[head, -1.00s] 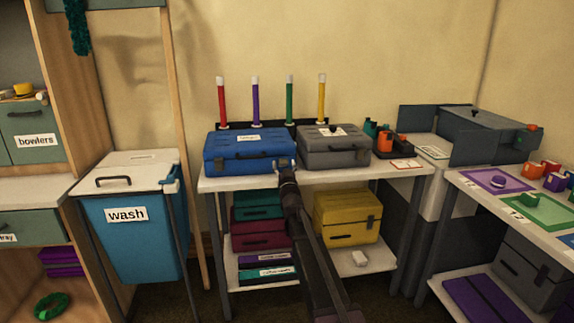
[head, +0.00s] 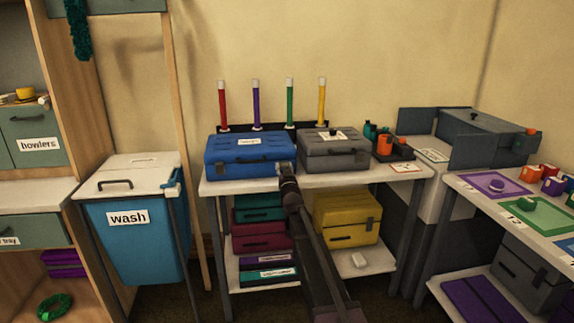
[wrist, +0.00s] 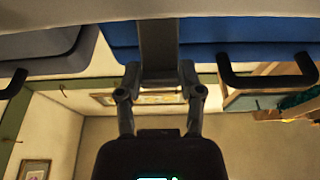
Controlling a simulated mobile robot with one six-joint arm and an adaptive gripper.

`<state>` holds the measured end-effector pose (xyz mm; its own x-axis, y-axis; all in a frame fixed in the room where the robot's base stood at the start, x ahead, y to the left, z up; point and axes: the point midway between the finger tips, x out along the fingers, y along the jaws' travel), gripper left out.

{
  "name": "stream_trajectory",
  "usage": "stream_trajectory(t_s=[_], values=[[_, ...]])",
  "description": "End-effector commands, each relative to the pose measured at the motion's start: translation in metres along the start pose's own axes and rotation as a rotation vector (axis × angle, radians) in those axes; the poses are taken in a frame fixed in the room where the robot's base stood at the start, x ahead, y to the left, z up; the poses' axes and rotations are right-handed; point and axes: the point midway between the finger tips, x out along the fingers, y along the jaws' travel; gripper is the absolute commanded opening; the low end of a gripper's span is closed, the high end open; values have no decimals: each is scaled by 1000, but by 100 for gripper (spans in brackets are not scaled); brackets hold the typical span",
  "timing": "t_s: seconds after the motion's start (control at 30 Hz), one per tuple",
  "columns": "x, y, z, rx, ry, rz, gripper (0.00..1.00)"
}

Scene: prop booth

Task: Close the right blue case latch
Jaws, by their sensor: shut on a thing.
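The blue case (head: 235,157) sits closed on the left of the white table, its front handle facing me. My gripper (head: 286,168) is at the case's front right corner, over the right latch, which it mostly hides in the head view. In the wrist view, the blue case (wrist: 210,38) lies along the top. There my gripper (wrist: 160,78) is shut on the grey right latch (wrist: 158,40), with a finger at either side of its lower end. The case's dark handle (wrist: 268,80) is to the right.
A grey case (head: 335,152) stands close to the right of the blue case. Coloured sticks (head: 289,102) stand behind them. A yellow case (head: 340,212) and other cases are on the shelf below. A blue wash bin (head: 135,240) stands to the left.

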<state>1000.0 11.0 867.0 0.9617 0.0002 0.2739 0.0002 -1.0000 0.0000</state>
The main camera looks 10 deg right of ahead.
Motion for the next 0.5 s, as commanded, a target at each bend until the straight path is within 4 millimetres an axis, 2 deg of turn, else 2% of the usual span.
stream_trajectory(t_s=[0.03, 0.5], values=[[3, 1, -7, 2, -23, 1, 1], [16, -1, -14, 2, -298, -13, 1]])
